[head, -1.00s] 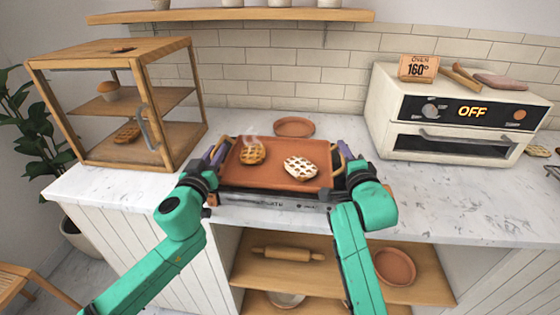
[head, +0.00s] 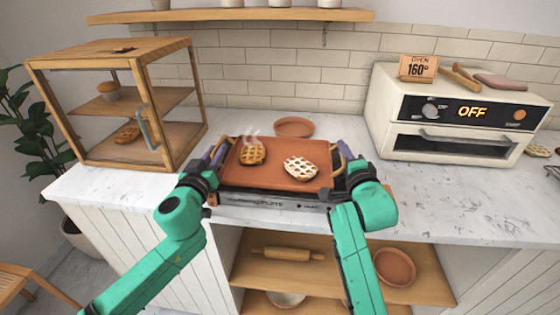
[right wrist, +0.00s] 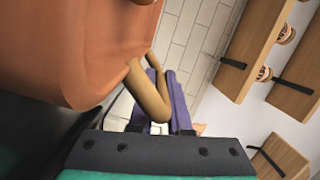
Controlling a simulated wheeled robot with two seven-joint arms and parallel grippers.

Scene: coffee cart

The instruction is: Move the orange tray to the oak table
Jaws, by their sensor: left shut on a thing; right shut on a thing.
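The orange tray (head: 262,177) is in front of me at the counter's front edge in the head view, looking level. It carries a steaming golden lattice pastry (head: 253,153) and a paler lattice pastry (head: 300,168). My left gripper (head: 213,153) is shut on the tray's left handle. My right gripper (head: 343,157) is shut on its right handle. In the right wrist view, the purple fingers (right wrist: 168,98) are at the tan handle (right wrist: 148,95) beside the tray's side (right wrist: 80,50). I cannot identify an oak table for certain.
A wooden display case (head: 120,100) stands left on the marble counter (head: 455,205), an oven (head: 455,112) reading OFF stands right. A round terracotta plate (head: 294,127) lies behind the tray. A slatted wooden piece (head: 22,285) is low at left. Open shelves (head: 320,275) are below.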

